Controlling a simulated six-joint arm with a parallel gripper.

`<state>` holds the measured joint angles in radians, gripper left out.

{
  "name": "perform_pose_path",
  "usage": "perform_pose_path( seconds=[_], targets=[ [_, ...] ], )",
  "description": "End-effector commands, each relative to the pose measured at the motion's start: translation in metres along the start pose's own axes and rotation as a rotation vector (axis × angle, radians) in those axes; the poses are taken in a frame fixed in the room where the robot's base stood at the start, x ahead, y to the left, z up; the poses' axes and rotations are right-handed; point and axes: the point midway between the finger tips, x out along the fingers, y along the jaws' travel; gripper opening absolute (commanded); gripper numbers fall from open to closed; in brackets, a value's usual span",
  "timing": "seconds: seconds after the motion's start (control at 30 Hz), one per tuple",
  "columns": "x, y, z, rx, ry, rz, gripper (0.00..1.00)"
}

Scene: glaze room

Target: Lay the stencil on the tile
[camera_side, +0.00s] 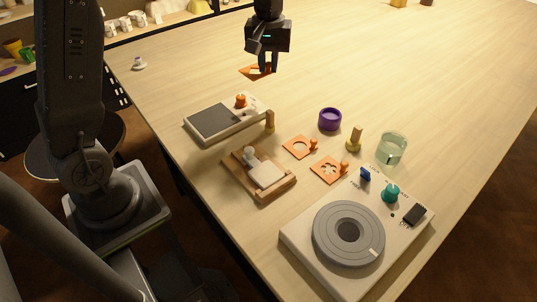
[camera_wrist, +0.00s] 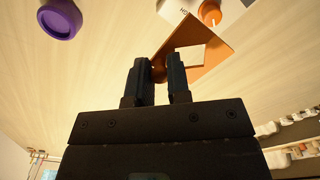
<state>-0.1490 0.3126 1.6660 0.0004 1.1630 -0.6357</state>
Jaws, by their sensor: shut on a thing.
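My gripper (camera_side: 266,70) is shut on the knob of an orange stencil (camera_side: 252,72) and holds it in the air above the far part of the table. In the wrist view, the stencil (camera_wrist: 207,62) extends up and right from between my fingers (camera_wrist: 162,72), with a pale opening in it. A pale tile (camera_side: 268,174) lies in a wooden frame (camera_side: 277,193) on the table, nearer the camera than my gripper. Two more orange stencils, one (camera_side: 294,147) and another (camera_side: 324,172), lie flat to the right of the frame.
A device with a dark panel (camera_side: 213,120) and orange knob stands behind the frame. A purple cup (camera_side: 330,120), a yellowish stamp (camera_side: 354,143) and a green glass (camera_side: 392,149) stand to the right. A wheel machine (camera_side: 348,234) is in front. The far table is mostly clear.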

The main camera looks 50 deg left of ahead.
Motion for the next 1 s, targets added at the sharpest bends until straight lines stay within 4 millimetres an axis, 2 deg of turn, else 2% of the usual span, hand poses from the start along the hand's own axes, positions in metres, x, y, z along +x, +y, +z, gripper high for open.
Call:
perform_pose_path(
  seconds=[0.03, 0.1, 0.3, 0.4, 0.57, 1.0],
  targets=[
    [-0.006, -0.001, 0.022, 0.006, 0.003, 0.002, 0.0],
    [-0.01, -0.005, 0.049, 0.006, 0.003, 0.001, 0.0],
    [-0.015, -0.022, 0.112, 0.003, 0.002, 0.0, 0.0],
    [-0.014, -0.029, 0.13, 0.002, 0.002, 0.0, 0.0],
    [-0.009, -0.029, 0.147, 0.003, 0.0, -0.003, 0.0],
    [0.045, 0.035, 0.209, 0.006, -0.001, -0.005, 0.0]
  ],
)
